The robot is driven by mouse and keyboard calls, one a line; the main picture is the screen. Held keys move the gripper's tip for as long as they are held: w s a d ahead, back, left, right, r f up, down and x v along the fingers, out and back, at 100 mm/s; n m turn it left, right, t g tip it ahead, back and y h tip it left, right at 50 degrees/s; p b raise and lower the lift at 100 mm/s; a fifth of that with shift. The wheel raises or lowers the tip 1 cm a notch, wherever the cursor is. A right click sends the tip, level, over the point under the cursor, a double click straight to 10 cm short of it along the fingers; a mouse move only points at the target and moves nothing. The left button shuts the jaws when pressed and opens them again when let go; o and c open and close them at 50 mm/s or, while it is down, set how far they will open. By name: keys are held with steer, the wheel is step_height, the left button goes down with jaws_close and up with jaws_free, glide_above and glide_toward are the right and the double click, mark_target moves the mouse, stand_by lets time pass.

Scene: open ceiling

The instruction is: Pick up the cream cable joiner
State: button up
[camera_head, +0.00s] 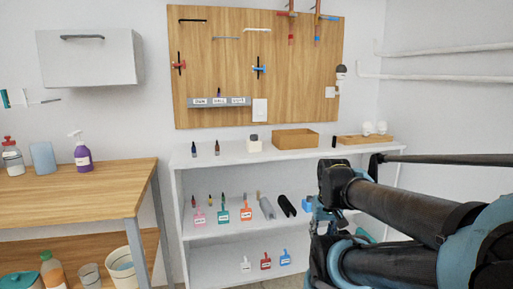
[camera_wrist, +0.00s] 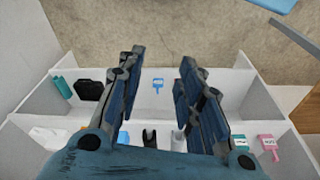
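A pale grey-cream, long rounded piece (camera_head: 267,207) leans on the middle shelf, left of a similar black piece (camera_head: 287,205). It may be the cable joiner; its identity is not certain from here. In the wrist view the pale piece (camera_wrist: 180,138) shows partly beside the right finger, and the black piece (camera_wrist: 149,138) shows between the fingers. My gripper (camera_wrist: 160,80) is open and empty, its fingers wide apart over the shelf front. In the head view my gripper (camera_head: 322,222) is at the shelf's right part, partly hidden by my arm.
The white shelf unit (camera_head: 225,160) also holds labelled scrapers, small bottles, a wooden tray (camera_head: 296,139) and a blue item (camera_head: 307,204) near my gripper. A wooden table (camera_head: 75,180) stands left. Bare floor (camera_wrist: 160,35) lies before the shelf.

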steer(key=o, duration=0.6)
steer(key=shift+s+r, duration=0.2)
steer(key=shift+r, duration=0.1)
steer(key=o, duration=0.4)
steer(key=w+a+r, duration=0.1)
steer(key=w+r, duration=0.6)
steer(key=r, duration=0.2)
steer(key=shift+a+r+n+t, duration=0.3)
steer(key=shift+r, duration=0.05)
step_height(320, 180, up, 25)
steer(key=n+t+y, duration=0.1)
steer(key=n, duration=0.1)
glide_above(254, 140)
steer(key=s+d, duration=0.2)
steer(key=s, duration=0.2)
steer(key=x, duration=1.6)
steer(key=shift+w+a+f, duration=0.2)
steer(key=shift+w+a, duration=0.15)
